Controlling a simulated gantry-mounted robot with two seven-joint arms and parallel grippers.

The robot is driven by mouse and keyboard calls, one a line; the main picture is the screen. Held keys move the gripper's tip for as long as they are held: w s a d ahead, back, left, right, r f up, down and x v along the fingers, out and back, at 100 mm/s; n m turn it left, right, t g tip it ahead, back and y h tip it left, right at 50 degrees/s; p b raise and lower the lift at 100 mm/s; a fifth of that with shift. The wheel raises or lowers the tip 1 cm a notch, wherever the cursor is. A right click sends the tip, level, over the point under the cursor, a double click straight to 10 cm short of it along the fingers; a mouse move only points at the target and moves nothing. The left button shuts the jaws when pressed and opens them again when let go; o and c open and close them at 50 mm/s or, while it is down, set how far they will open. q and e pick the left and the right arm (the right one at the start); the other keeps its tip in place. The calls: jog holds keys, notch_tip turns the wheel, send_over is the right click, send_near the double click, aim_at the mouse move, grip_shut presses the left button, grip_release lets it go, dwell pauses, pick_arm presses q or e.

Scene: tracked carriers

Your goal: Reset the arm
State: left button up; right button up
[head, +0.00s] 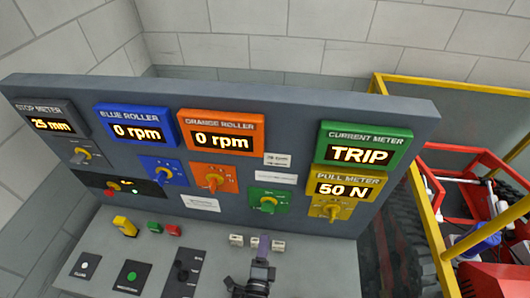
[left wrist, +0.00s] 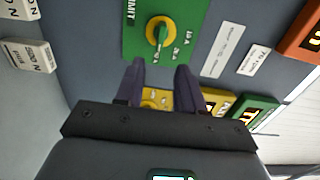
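My left gripper (head: 262,242) is in front of the control panel (head: 300,225), low and near the middle, below the green knob plate. In the left wrist view its two dark fingers (left wrist: 161,66) are apart with nothing between them. The green plate's knob (head: 268,205) lies just beyond the fingertips and also shows in the left wrist view (left wrist: 160,33); no contact is visible. The current meter (head: 360,148) reads TRIP and the pull meter (head: 345,187) reads 50 N. My right gripper is not in view.
The stop meter (head: 50,115) reads 25 mm; the blue roller (head: 132,124) and orange roller (head: 222,132) meters read 0 rpm. Buttons and switches (head: 125,225) stand on the sloped console below. A yellow frame (head: 447,270) with red parts stands right of the panel.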

pick_arm(q)
jog(key=s+a+f+g+y+p, duration=0.1)
jog(key=s+a+f+p, duration=0.1)
jog(key=s+f, duration=0.15)
jog(key=s+a+r+n+g+y+p, duration=0.1)
jog(key=s+a+r+n+g, duration=0.1)
jog(key=s+a+n, duration=0.3)
jog(key=s+a+r+n+g+p, duration=0.1)
jog(key=a+r+n+g+p, duration=0.1)
jog(key=a, duration=0.4)
jog(key=s+a+r+n+g, duration=0.8)
jog(key=s+r+n+g, duration=0.1)
jog(key=s, duration=0.3)
jog(key=shift+s+r+n+p, duration=0.15)
jog(key=shift+s+n+p, duration=0.2)
jog(key=shift+n, duration=0.35)
jog(key=shift+d, duration=0.1)
dwell(1.0)
